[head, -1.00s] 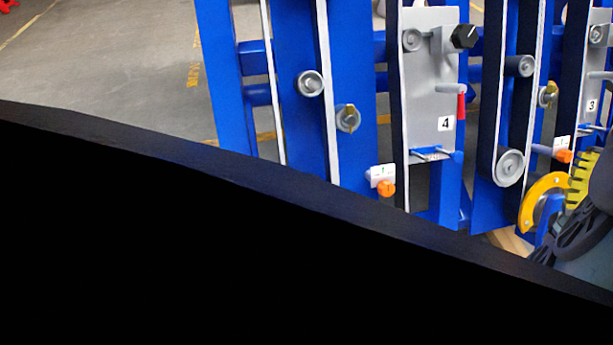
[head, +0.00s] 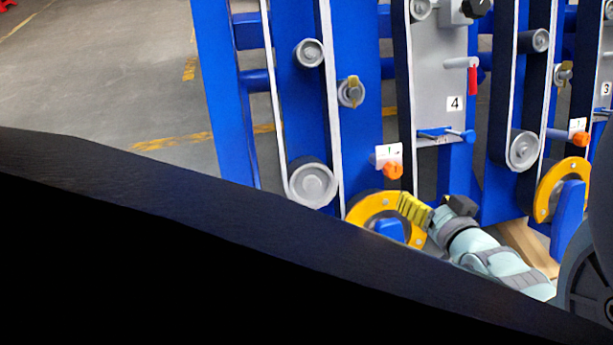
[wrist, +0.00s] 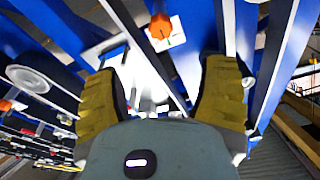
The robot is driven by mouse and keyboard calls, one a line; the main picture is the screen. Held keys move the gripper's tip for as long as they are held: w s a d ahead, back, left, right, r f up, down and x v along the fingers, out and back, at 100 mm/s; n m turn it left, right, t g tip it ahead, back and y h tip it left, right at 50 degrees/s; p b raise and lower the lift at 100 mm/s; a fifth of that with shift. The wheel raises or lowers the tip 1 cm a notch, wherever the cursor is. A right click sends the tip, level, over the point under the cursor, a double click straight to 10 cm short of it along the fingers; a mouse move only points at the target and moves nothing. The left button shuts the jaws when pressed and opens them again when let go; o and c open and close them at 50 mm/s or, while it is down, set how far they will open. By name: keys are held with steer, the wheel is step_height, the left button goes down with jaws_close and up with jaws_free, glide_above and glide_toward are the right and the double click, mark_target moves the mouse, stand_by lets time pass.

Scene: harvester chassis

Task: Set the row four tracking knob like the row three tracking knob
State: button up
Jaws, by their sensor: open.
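The row four tracking knob (head: 392,170) is orange, under a small white scale plate (head: 389,153), left of the panel marked 4 (head: 455,103). The row three tracking knob (head: 580,138) is a similar orange knob at the right. Its setting and row four's are too small to read in the head view. My gripper (head: 414,208) has yellow fingers and is open and empty, below and slightly right of the row four knob, apart from it. In the wrist view, an orange knob (wrist: 160,24) on a white plate lies beyond the open fingertips (wrist: 160,75); it appears to be row four's.
A yellow curved guard (head: 370,207) is close beside my gripper, with another yellow guard (head: 548,185) at the right. Grey rollers (head: 312,184) and blue uprights (head: 222,90) stand around the knobs. Another orange knob (wrist: 8,104) shows at the wrist view's left edge. Open floor lies left.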

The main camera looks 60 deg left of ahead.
mark_target(396, 172)
steer(key=b+x, duration=0.6)
steer(key=x, duration=0.8)
steer(key=shift+s+b, duration=0.1)
steer(key=shift+b, duration=0.25)
steer(key=shift+a+f, duration=0.15)
steer(key=shift+a, duration=0.4)
steer(key=shift+o, duration=0.2)
steer(key=shift+w+d, duration=0.15)
steer(key=shift+w, duration=0.1)
steer(key=c, duration=1.2)
steer(key=shift+c, duration=0.2)
